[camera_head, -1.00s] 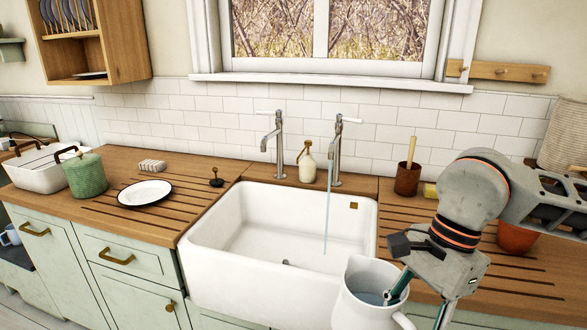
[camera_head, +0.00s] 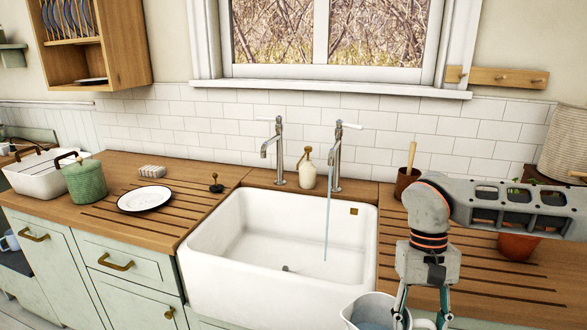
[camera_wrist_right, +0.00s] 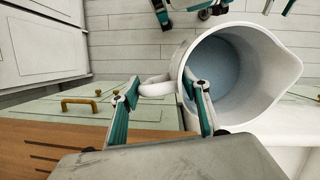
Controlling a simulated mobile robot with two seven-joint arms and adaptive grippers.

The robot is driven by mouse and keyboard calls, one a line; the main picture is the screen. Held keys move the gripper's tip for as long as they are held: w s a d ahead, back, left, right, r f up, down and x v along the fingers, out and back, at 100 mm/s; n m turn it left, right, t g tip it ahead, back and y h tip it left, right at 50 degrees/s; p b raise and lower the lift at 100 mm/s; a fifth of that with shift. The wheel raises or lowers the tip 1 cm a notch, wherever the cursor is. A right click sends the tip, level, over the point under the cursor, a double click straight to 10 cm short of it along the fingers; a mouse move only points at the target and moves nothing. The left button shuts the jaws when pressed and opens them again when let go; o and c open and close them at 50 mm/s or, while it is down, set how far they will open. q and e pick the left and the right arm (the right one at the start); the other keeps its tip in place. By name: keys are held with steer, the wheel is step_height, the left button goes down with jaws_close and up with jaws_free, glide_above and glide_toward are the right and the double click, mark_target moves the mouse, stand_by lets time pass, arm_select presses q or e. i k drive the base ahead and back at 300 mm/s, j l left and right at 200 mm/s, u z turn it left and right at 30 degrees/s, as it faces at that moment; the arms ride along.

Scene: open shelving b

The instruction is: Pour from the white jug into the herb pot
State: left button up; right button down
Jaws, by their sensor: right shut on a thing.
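The white jug (camera_head: 362,314) is at the bottom edge of the head view, in front of the sink, with its lower part cut off. In the right wrist view the jug (camera_wrist_right: 262,120) shows its open mouth, its spout pointing right and bluish liquid inside. My right gripper (camera_head: 421,322) is shut on the jug's handle (camera_wrist_right: 157,86). The herb pot (camera_head: 517,246) is terracotta and stands on the right worktop.
A thin blue stream (camera_head: 326,215) falls from the right tap (camera_head: 337,155) into the white sink (camera_head: 230,290). A brown crock (camera_head: 407,183) stands behind my right arm. A plate (camera_head: 146,199) and a green lidded pot (camera_head: 85,181) are on the left worktop.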

mark_target(515, 247)
steer(key=z, duration=1.35)
steer(key=i+l, duration=0.1)
steer(key=l, duration=0.3)
steer(key=i+l, duration=0.1)
steer(key=l, duration=0.25)
steer(key=i+l+u, duration=0.1)
steer(key=l, duration=0.3)
steer(key=u, duration=0.7)
